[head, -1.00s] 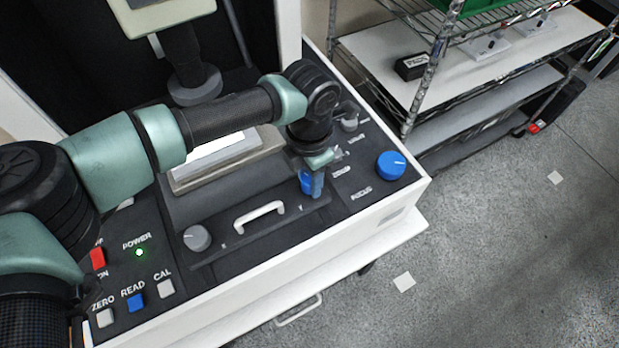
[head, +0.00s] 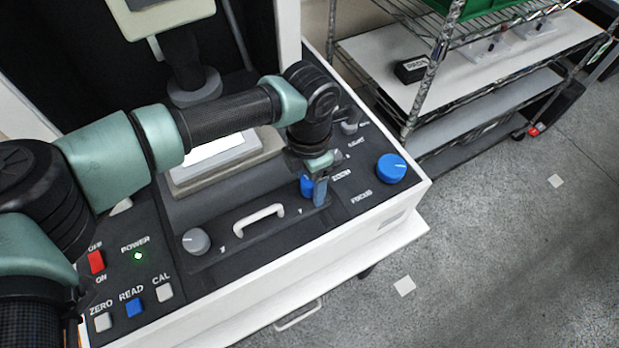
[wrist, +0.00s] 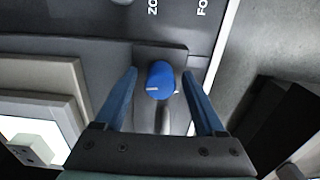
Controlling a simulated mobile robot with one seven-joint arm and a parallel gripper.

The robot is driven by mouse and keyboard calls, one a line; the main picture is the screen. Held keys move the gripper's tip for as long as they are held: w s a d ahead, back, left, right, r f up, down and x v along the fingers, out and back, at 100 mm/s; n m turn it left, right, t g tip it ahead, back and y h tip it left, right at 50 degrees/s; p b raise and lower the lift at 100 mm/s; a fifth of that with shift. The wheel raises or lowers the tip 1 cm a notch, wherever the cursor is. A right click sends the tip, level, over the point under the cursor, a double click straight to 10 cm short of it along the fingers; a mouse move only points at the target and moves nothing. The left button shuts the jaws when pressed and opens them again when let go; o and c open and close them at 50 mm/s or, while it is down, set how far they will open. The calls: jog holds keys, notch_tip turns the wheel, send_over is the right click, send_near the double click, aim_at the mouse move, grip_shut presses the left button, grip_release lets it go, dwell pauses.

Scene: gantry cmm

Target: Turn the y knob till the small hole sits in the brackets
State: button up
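A blue knob (wrist: 160,78) with a pale pointer line sits between my gripper's two blue fingers in the wrist view. My gripper (wrist: 160,73) is open, with a gap on both sides of the knob. In the head view, the same knob (head: 306,186) shows partly behind a finger of my gripper (head: 314,190), at the right end of the front panel strip. A grey knob (head: 196,241) is at the strip's left end. The knobs' axis letters are too small to read surely. A bright screen (head: 214,152) is partly behind my arm; no hole or brackets can be made out.
A white handle (head: 259,218) lies between the two knobs. A larger blue focus knob (head: 391,168) is to the right. A red power switch (head: 96,262), a lit green lamp (head: 138,256) and several buttons are at the left. A wire shelf (head: 430,80) stands beyond the console.

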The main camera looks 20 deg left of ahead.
aim_at(309, 181)
notch_tip(309, 181, up, 13)
jog(key=b, duration=0.2)
dwell(0.4)
dwell(0.3)
